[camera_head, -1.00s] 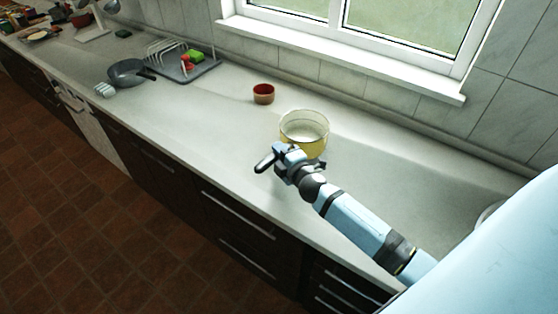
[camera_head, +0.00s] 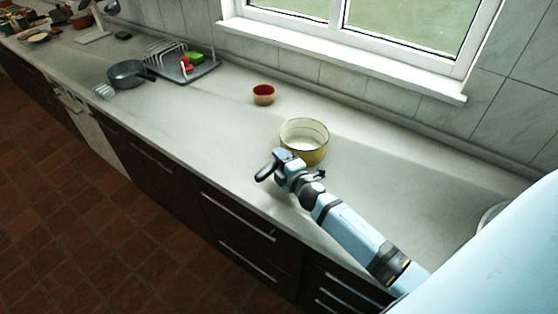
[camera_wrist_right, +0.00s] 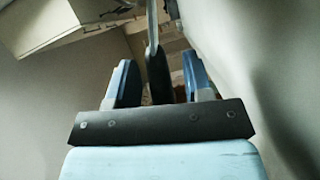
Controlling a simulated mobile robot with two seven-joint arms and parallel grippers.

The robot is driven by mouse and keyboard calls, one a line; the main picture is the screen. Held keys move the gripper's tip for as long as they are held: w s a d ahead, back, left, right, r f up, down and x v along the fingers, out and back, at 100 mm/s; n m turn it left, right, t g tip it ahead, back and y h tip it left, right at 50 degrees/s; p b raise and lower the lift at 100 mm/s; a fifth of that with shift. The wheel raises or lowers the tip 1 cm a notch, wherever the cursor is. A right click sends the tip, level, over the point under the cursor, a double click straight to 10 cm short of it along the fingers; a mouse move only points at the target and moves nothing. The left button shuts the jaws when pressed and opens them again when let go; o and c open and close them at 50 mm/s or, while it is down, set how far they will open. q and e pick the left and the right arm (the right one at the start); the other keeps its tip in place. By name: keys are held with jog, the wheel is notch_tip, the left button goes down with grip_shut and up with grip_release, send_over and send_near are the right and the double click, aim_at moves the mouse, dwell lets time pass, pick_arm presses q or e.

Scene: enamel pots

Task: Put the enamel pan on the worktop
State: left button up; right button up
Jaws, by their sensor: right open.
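The enamel pan (camera_head: 318,155), yellow outside and cream inside, stands upright and appears to rest on the pale worktop (camera_head: 215,130). My right gripper (camera_head: 284,164) is at the pan's near left side, over its dark handle. The handle's end (camera_head: 266,172) sticks out beyond the gripper towards the worktop's front edge. In the right wrist view my gripper (camera_wrist_right: 158,80) is open, with the dark handle (camera_wrist_right: 158,78) between its two blue fingers. Part of the handle near the pan is hidden by the gripper. My left gripper is not in view.
A small red-brown bowl (camera_head: 263,95) stands behind and left of the pan. Further left are a dark frying pan (camera_head: 125,74) and a grey dish rack (camera_head: 190,70). The window wall bounds the back.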

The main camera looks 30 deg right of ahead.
jog(key=shift+s+r, duration=0.1)
jog(key=shift+r, duration=0.1)
jog(key=s, duration=0.5)
jog(key=s+b, duration=0.1)
jog(key=s, duration=0.4)
jog(key=shift+s+r, duration=0.2)
jog(key=shift+s, duration=0.15)
jog(key=shift+s+r+b, duration=0.1)
jog(key=shift+s+b, duration=0.2)
jog(key=shift+s, duration=0.3)
